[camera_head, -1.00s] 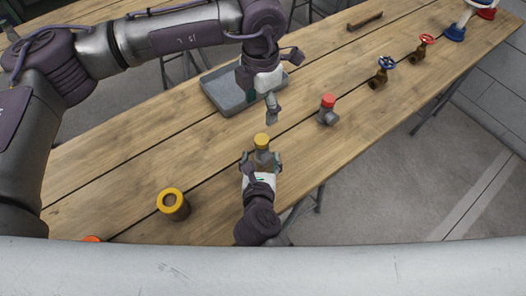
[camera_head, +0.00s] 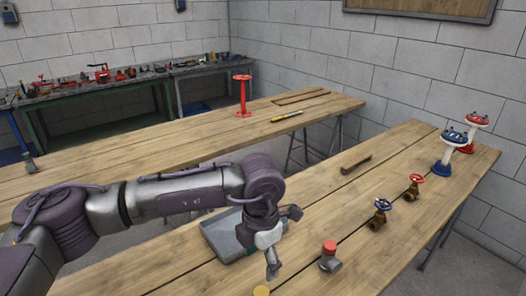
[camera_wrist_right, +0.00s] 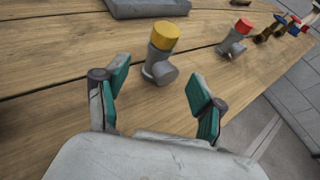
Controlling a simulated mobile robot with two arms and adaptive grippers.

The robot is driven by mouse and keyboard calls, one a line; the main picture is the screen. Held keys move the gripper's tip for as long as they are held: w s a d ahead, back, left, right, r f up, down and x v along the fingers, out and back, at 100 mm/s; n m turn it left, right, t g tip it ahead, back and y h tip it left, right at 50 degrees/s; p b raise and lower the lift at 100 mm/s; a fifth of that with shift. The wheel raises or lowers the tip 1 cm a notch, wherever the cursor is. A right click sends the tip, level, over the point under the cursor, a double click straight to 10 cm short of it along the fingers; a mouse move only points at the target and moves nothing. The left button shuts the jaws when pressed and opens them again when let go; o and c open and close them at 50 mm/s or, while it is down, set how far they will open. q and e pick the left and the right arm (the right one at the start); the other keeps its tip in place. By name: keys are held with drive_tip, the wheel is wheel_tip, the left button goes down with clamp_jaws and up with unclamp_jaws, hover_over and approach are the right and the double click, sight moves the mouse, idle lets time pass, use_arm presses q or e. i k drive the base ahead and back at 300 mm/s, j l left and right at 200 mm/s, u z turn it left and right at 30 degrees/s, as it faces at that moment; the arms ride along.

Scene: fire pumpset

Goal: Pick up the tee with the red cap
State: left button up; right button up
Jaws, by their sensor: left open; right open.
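The tee with the red cap (camera_head: 329,256) is a grey pipe fitting standing on the near table. It also shows at the upper right of the right wrist view (camera_wrist_right: 236,38). My left gripper (camera_head: 273,268) points down over the table, to the left of the red-capped tee and apart from it; it is open and empty. My right gripper (camera_wrist_right: 160,86) is open, its fingers spread just short of a grey tee with a yellow cap (camera_wrist_right: 161,56). In the head view only the yellow cap (camera_head: 262,291) shows, at the bottom edge.
A grey tray (camera_head: 219,237) lies behind my left gripper. Valves with a blue wheel (camera_head: 378,218) and a red wheel (camera_head: 413,188) stand to the right of the red-capped tee. Blue (camera_head: 449,154) and red (camera_head: 473,133) stands occupy the far end.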

sight(328, 263)
drive_tip(key=k, duration=1.5)
